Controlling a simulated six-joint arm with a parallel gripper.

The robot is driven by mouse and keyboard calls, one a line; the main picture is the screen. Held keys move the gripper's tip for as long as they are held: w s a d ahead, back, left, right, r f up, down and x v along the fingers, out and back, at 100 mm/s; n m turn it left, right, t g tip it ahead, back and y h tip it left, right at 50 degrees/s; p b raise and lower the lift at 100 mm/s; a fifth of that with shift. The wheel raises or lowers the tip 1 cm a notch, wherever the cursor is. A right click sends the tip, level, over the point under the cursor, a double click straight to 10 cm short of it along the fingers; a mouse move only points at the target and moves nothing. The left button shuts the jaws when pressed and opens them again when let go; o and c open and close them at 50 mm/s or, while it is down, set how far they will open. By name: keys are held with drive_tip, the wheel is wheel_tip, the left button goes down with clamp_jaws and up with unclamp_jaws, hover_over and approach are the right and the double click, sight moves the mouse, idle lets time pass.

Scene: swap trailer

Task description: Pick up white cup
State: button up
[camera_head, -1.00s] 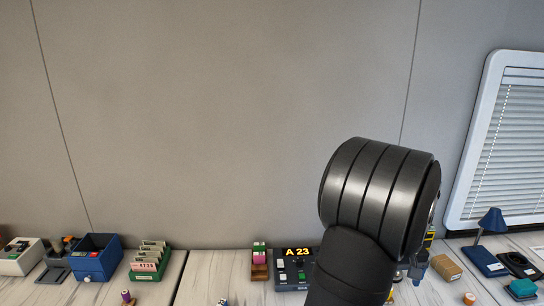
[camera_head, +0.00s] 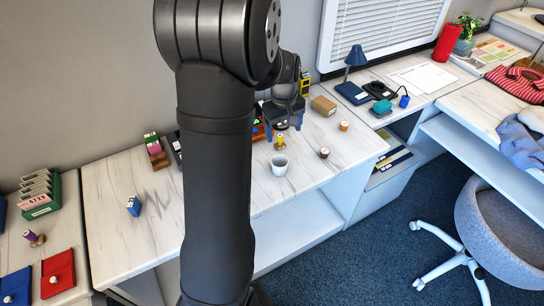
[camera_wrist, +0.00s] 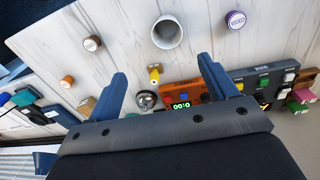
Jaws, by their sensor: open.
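The white cup (camera_head: 279,165) stands upright near the front edge of the white marbled counter in the head view. It also shows in the wrist view (camera_wrist: 167,32), at the top middle, with its open mouth visible. My gripper (camera_head: 284,122) is behind the cup in the head view, over the back part of the counter, partly hidden by my arm. In the wrist view its two blue fingers (camera_wrist: 162,75) are spread apart and empty. The cup lies beyond the fingertips and apart from them.
An orange device with a lit display (camera_wrist: 185,100) is near the right finger. Counter left of the cup is mostly clear.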

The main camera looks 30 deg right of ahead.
drive_tip(key=s+f+m+t+h, duration=0.1)
drive_tip(key=s+f, duration=0.1)
drive_tip(key=f, duration=0.1)
drive_tip(key=s+f+m+t+h, duration=0.1)
drive_tip(key=s+f, duration=0.1)
drive_tip(key=f, duration=0.2)
drive_tip(key=s+d+f+m+t+h, duration=0.1)
drive_tip(key=s+f+h, duration=0.1)
drive_tip(key=s+f, duration=0.1)
drive_tip(key=shift+d+f+t, duration=0.1)
drive_tip(key=shift+f+t, duration=0.3)
drive_tip(key=shift+f, duration=0.15)
drive_tip(key=s+a+m+t+h, duration=0.2)
drive_tip(key=s+a+t, duration=0.1)
drive_tip(key=a, duration=0.2)
drive_tip(key=m+t, duration=0.1)
drive_tip(key=t, duration=0.2)
approach(280, 161)
drive_tip(key=shift+x, duration=3.6)
drive_tip(key=c, duration=1.1)
